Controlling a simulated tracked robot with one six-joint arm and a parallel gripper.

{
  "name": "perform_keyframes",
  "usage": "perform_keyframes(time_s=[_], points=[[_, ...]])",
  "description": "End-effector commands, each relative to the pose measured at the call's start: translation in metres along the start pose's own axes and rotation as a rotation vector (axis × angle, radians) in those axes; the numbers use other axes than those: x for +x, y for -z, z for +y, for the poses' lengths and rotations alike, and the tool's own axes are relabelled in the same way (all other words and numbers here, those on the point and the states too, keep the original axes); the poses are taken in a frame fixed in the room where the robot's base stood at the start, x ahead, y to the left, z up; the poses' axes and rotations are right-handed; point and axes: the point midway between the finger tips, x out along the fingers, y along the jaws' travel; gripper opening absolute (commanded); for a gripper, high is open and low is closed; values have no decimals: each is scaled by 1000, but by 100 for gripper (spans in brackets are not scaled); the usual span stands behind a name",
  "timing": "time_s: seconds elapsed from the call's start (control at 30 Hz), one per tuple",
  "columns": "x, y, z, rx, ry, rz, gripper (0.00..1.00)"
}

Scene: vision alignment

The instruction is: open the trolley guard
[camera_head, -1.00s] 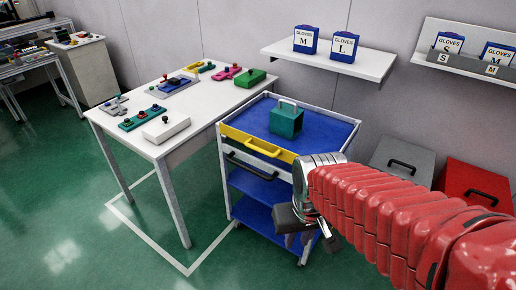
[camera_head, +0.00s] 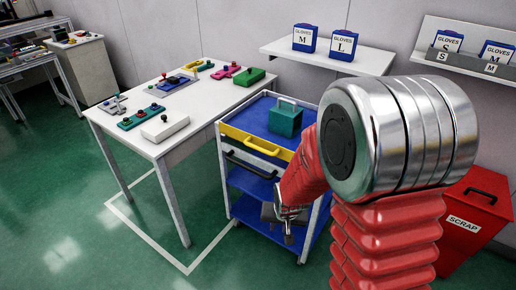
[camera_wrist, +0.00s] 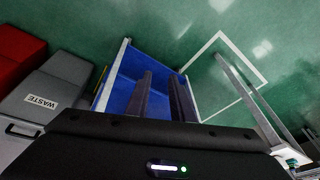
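The blue trolley (camera_head: 258,112) stands right of the white table, with a yellow guard panel (camera_head: 236,133) along its upper front edge. The guard carries a yellow handle (camera_head: 262,149) and looks upright against the trolley. My gripper (camera_head: 287,232) is in front of the trolley's lower right part, below the guard and apart from its handle. In the wrist view my gripper's two dark fingers (camera_wrist: 163,95) are spread with nothing between them, over the blue trolley surface (camera_wrist: 127,72). My arm hides the right part of the trolley front.
A teal box with a handle (camera_head: 285,120) sits on the trolley top. A black handle (camera_head: 250,164) is below the guard. The white table (camera_head: 150,95) with several parts stands left. A red scrap bin (camera_head: 470,215) stands right. Green floor lies clear in front.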

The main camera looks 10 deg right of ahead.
Motion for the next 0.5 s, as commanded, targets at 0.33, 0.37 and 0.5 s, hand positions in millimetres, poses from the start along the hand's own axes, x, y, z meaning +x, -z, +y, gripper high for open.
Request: perform_keyframes(time_s=[0.33, 0.37, 0.5], points=[[79, 29, -10, 180, 68, 156, 21], [85, 32, -11, 197, 77, 173, 21], [112, 46, -16, 287, 129, 257, 21]])
